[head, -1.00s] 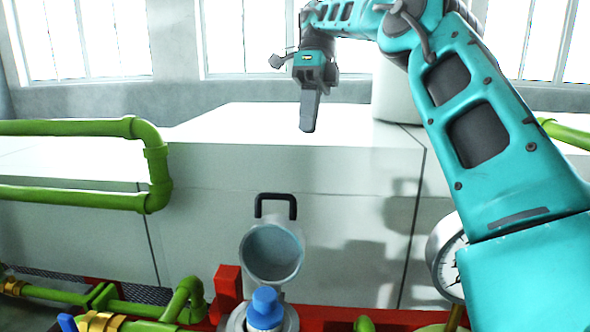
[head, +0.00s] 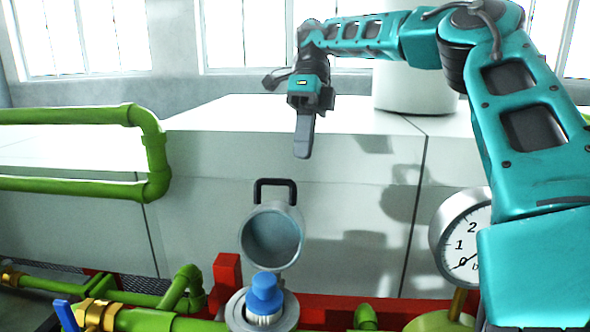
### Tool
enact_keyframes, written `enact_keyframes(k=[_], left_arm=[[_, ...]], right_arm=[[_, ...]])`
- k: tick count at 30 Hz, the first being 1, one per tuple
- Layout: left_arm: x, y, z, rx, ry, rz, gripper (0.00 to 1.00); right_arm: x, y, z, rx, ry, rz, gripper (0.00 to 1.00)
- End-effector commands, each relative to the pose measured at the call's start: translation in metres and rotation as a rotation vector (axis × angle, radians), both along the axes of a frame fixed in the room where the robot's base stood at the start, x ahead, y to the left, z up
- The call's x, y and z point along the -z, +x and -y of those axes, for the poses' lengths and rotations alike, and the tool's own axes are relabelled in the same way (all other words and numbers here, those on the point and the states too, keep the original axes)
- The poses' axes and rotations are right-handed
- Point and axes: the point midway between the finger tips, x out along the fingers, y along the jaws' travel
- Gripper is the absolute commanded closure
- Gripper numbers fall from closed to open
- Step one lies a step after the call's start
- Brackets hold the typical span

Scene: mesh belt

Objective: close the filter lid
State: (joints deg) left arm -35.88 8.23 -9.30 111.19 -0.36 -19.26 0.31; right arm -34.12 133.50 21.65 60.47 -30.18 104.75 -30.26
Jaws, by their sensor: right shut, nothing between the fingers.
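The filter lid (head: 272,238) is a grey round cap standing open and upright, with its hollow inner side facing me and a black handle (head: 276,184) at its top. Below and in front of it is the filter housing (head: 236,312), a round grey body with a blue-topped filter cartridge (head: 265,295) inside. My right gripper (head: 304,150) points down, shut and empty, above and slightly to the right of the handle, apart from it. My left gripper is not in view.
A pressure gauge (head: 462,245) stands at the right, near my right arm. Green pipes (head: 90,190) run at the left. A red frame (head: 335,308) lies behind the housing. A white block (head: 330,200) stands behind the lid.

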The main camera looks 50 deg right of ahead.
Motion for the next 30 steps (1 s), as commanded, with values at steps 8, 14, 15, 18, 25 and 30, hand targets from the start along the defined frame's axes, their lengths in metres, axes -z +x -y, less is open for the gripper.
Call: enact_keyframes(k=[8,14,15,18,25,30], left_arm=[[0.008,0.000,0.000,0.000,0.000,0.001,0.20],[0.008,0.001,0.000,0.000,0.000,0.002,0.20],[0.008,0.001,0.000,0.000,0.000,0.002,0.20],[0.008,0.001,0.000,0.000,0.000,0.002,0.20],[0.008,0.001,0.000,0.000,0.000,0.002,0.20],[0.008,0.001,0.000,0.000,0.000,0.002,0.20]], right_arm=[[0.023,-0.013,-0.025,-0.004,0.002,0.003,1.00],[0.022,-0.021,-0.040,-0.001,0.002,0.001,1.00],[0.022,-0.022,-0.042,0.000,0.001,0.001,1.00],[0.021,-0.023,-0.045,0.000,0.001,0.000,1.00],[0.021,-0.024,-0.046,0.000,0.001,0.000,1.00],[0.021,-0.024,-0.045,0.000,0.000,0.001,1.00]])
